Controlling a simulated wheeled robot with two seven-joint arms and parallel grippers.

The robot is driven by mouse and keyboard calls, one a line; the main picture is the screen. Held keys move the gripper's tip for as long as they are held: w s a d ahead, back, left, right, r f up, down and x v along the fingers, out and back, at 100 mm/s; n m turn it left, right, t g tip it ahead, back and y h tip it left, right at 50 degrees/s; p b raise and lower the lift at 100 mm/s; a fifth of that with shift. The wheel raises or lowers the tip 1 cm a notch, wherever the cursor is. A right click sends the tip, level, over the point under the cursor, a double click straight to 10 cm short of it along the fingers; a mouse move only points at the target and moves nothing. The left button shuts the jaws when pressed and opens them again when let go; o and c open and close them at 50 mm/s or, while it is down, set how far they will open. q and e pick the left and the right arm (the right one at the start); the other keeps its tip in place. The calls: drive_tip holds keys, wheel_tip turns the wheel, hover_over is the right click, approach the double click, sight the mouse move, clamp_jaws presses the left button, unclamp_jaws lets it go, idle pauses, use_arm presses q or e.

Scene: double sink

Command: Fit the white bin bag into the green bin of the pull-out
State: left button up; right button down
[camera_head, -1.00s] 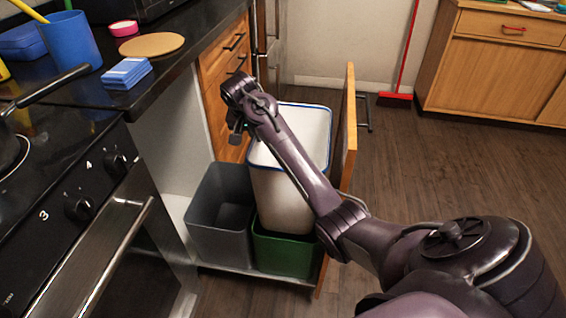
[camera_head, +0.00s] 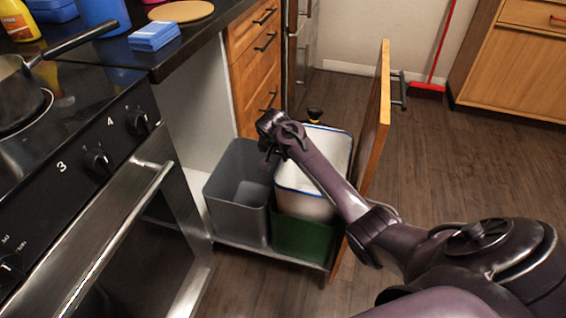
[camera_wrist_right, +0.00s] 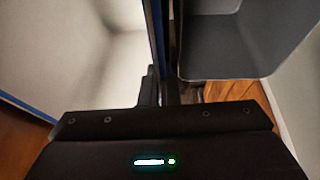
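The white bin bag (camera_head: 308,204) has a blue rim and stands open and upright in the green bin (camera_head: 302,237), its upper part above the bin's edge. The bin is at the right of the pull-out (camera_head: 297,258). My right gripper (camera_head: 268,158) is at the bag's left rim, pointing down. In the right wrist view the bag's pale inside (camera_wrist_right: 60,60) is on the left, and the blue rim runs between the fingers (camera_wrist_right: 159,88), which look closed on it. The fingertips are partly hidden in the head view. My left gripper is out of view.
A grey bin (camera_head: 240,195) stands left of the green one, close to my gripper. The wooden pull-out front (camera_head: 375,130) stands to the right. The oven (camera_head: 110,230) and hob are at the left. A small black and yellow thing (camera_head: 314,115) shows behind the bag.

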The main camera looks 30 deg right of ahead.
sight(283, 163)
drive_tip(key=shift+f, duration=1.1)
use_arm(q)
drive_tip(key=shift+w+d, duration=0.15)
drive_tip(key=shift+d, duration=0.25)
use_arm(e)
drive_tip(key=shift+f, duration=0.6)
drive_tip(key=c, duration=2.1)
unclamp_jaws()
drive_tip(key=o, duration=0.4)
